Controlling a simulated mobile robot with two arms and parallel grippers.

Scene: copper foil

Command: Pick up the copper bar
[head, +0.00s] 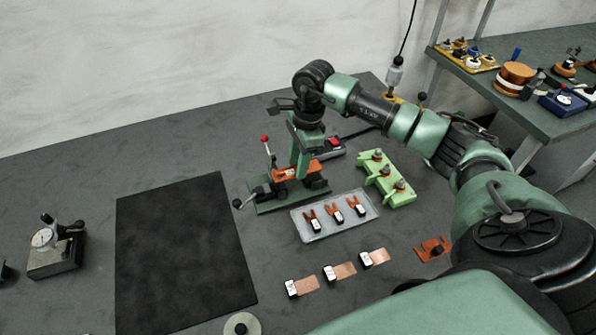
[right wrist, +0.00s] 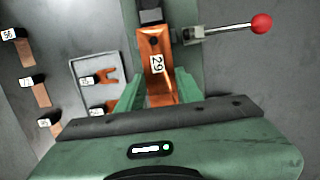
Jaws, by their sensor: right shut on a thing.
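The copper bar (right wrist: 156,45), orange with a white label reading 29, lies in a green clamp fixture (head: 262,207) with a red-knobbed lever. It also shows low in the fixture in the head view (head: 284,174). My right gripper (head: 300,172) points down over the fixture. In the right wrist view its green fingers (right wrist: 159,95) are on both sides of the bar's near end, shut on it. A dark part of the fixture covers the bar's far end. The fingertip contact is partly hidden. My left gripper is not in view.
A clear tray (head: 305,236) with several forked copper pieces lies in front of the fixture. Labelled copper strips (head: 301,287) lie nearer. A light-green stand (head: 400,198) is to the right. A black mat (head: 180,255) lies clear at left, beside a dial gauge (head: 54,250).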

